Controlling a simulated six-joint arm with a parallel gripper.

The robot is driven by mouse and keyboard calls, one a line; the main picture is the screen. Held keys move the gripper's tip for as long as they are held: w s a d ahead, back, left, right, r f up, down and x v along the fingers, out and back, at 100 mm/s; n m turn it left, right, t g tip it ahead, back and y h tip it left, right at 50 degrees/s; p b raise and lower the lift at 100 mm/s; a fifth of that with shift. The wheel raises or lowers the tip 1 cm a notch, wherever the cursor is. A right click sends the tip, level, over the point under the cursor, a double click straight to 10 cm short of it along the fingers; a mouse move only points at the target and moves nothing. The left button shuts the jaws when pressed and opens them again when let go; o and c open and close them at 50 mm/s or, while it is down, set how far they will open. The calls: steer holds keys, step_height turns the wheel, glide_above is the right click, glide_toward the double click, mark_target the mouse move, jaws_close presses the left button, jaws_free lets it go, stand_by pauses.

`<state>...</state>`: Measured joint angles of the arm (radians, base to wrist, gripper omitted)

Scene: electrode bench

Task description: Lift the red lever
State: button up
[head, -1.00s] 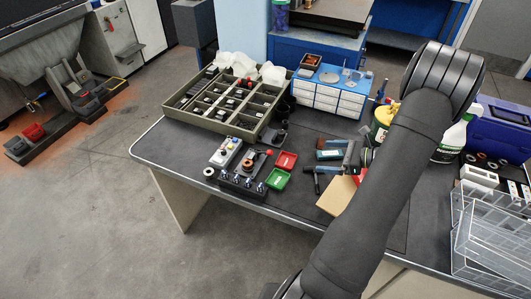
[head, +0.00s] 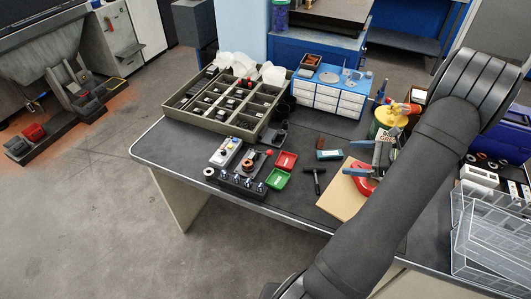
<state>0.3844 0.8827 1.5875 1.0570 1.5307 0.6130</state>
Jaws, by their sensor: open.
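A small red knob (head: 269,153), which looks like the end of the red lever, shows at the right side of a small dark device with a copper-coloured ring (head: 252,163). The device stands on the dark bench, left of the red and green trays. The lever's shaft is too small to make out. My gripper (head: 358,157) is over the bench to the right of the device, well apart from the knob. Its grey jaws with blue tips point left and are spread, with nothing visible between them.
A red tray (head: 286,161) and a green tray (head: 277,179) lie between the device and my gripper. A hammer (head: 315,181) and a board (head: 342,201) lie nearer my gripper. Behind stand a divided crate (head: 196,124) and a blue-white drawer unit (head: 303,92).

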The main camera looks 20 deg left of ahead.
steer(key=shift+v, duration=0.95)
